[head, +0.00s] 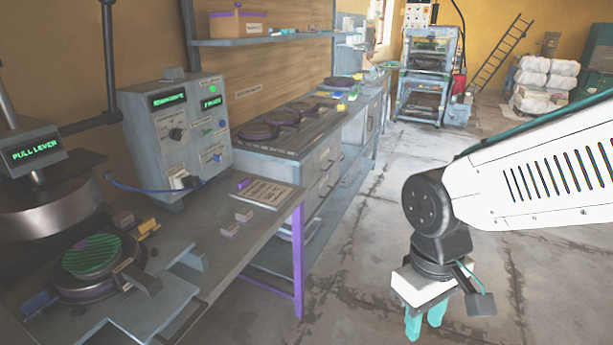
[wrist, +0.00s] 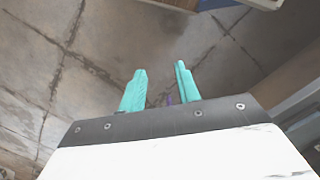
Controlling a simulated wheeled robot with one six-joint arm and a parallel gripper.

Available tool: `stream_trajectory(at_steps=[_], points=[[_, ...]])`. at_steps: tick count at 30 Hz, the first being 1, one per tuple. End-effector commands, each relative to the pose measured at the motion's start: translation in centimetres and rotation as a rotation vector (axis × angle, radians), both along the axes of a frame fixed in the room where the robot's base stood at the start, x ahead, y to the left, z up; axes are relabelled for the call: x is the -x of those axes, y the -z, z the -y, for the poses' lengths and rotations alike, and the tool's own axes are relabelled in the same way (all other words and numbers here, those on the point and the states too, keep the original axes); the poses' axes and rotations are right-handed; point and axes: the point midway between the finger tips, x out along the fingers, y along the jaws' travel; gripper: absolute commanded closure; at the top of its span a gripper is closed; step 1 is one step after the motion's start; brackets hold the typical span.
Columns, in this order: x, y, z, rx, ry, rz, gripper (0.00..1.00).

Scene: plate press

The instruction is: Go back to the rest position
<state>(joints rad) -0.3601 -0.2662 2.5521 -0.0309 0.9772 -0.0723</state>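My gripper (head: 425,322) hangs over the bare floor to the right of the workbench in the head view, with its teal fingers pointing down. In the wrist view my gripper (wrist: 160,85) shows two teal fingers clearly apart, with only floor between and beyond them. It is open and empty. The white arm comes in from the right side of the head view. The plate press (head: 50,205) stands at the far left, its small screen reading "PULL LEVER". A round green striped plate (head: 91,256) lies on the press's lower round base.
The workbench (head: 225,265) with purple legs runs along the left. A grey control box (head: 180,135) with green displays stands on it. A long counter (head: 300,140) continues behind. A rack (head: 427,75), a ladder (head: 500,52) and white sacks (head: 546,82) stand far back. The floor between is clear.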

Motion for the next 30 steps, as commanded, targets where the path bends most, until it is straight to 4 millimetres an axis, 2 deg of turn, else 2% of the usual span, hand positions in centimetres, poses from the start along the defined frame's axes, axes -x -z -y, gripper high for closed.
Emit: stream_trajectory(at_steps=[1, 6, 12, 17, 25, 26, 30], points=[[0.9, -1.9, 1.4, -0.001, 0.076, 0.003, 0.67], [4.0, -6.5, 4.9, -0.016, 0.265, 0.027, 0.67], [5.2, -9.8, 7.4, -0.057, 0.388, 0.173, 0.67], [5.5, -10.8, 8.4, -0.067, 0.444, 0.234, 0.67], [5.5, -10.8, 8.6, -0.064, 0.452, 0.232, 0.67], [5.5, -10.8, 8.6, -0.064, 0.452, 0.232, 0.64], [5.5, -10.8, 8.6, -0.065, 0.451, 0.232, 0.64]])
